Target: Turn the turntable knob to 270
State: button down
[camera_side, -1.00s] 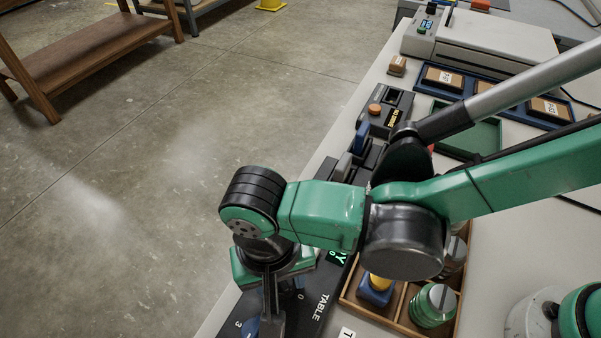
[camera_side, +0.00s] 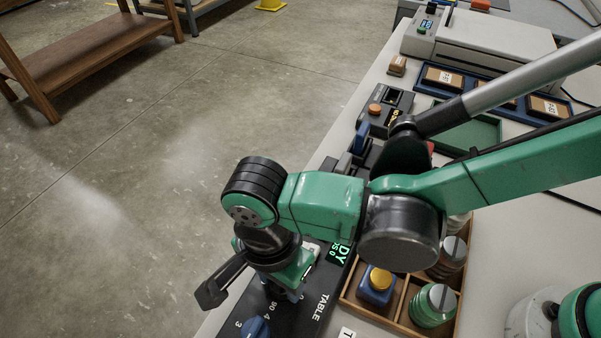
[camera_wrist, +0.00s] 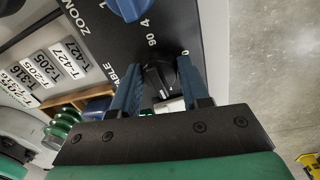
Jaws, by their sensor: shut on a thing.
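The turntable knob (camera_wrist: 159,79) is a black round knob on a dark panel, beside the lettering "TABLE" and the marks 90 and 0. In the wrist view my gripper (camera_wrist: 160,62) has its two blue fingers on either side of the knob, shut on it. The knob's exact pointer angle is hard to tell. In the side view my gripper (camera_side: 285,290) is low over the panel (camera_side: 312,290), and the wrist hides the knob. A green-lit display (camera_side: 338,253) on the panel is partly covered; part of a word ending in "DY" shows.
A blue knob (camera_side: 256,327) sits nearby on the same panel and also in the wrist view (camera_wrist: 130,8). A wooden tray (camera_side: 399,312) with a blue-and-yellow piece and ridged green jars stands close on the right.

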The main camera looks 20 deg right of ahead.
jog(key=shift+m, duration=0.6)
jog(key=shift+c, duration=2.1)
grip_release()
jog(key=shift+r, duration=0.1)
jog(key=shift+w+r, duration=0.1)
jog(key=shift+r, duration=2.65)
jog(key=shift+w, duration=0.1)
